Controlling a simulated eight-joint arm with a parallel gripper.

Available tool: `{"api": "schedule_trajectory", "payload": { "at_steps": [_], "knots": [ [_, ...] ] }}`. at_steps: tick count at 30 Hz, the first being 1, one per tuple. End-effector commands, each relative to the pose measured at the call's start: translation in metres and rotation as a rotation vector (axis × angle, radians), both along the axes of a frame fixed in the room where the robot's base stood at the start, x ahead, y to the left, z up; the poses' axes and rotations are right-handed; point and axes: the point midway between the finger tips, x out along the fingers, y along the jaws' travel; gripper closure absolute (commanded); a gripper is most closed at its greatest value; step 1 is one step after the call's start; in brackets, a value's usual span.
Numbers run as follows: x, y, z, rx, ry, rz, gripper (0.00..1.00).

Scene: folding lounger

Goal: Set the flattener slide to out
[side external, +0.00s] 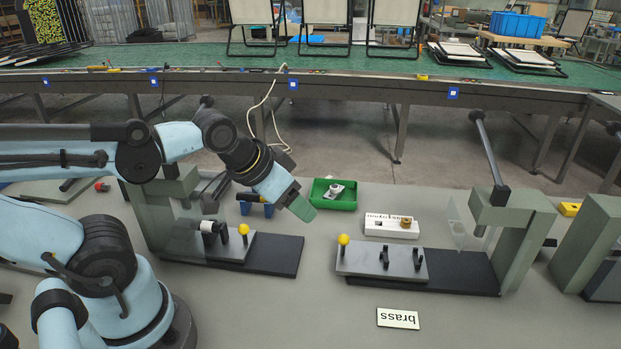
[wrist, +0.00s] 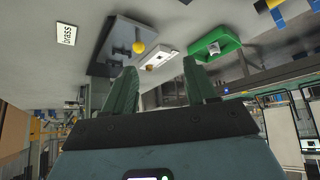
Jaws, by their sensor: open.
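Two press-like fixtures stand on the bench, each with a grey sliding plate and a yellow knob; I cannot tell which is the flattener. The right plate (side external: 355,262) lies at the left end of its dark base (side external: 465,274), away from its frame, with its knob (side external: 343,239) upright at the left. The left plate (side external: 238,252) lies close to its frame, with bare dark base (side external: 280,258) to its right. My gripper (side external: 303,211) is open and empty, in the air between the two fixtures. The wrist view shows its fingers (wrist: 160,80) apart, with a yellow knob (wrist: 138,47) beyond.
A green tray (side external: 346,203) with a small part and a white box (side external: 378,230) stand behind the right plate. A "brass" label (side external: 398,318) lies in front. The right frame has a raised lever (side external: 487,145). The bench between the fixtures is clear.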

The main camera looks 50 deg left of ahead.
Motion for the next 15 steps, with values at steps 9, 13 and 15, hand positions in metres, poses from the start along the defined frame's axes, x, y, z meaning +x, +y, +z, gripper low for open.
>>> {"api": "schedule_trajectory", "payload": {
  "at_steps": [9,13,15],
  "knots": [
    [-0.016,0.049,0.003,-0.059,0.252,0.244,0.68],
    [-0.035,0.078,0.009,-0.119,0.435,0.419,0.68],
    [-0.044,0.089,0.012,-0.147,0.511,0.49,0.68]
  ]
}}
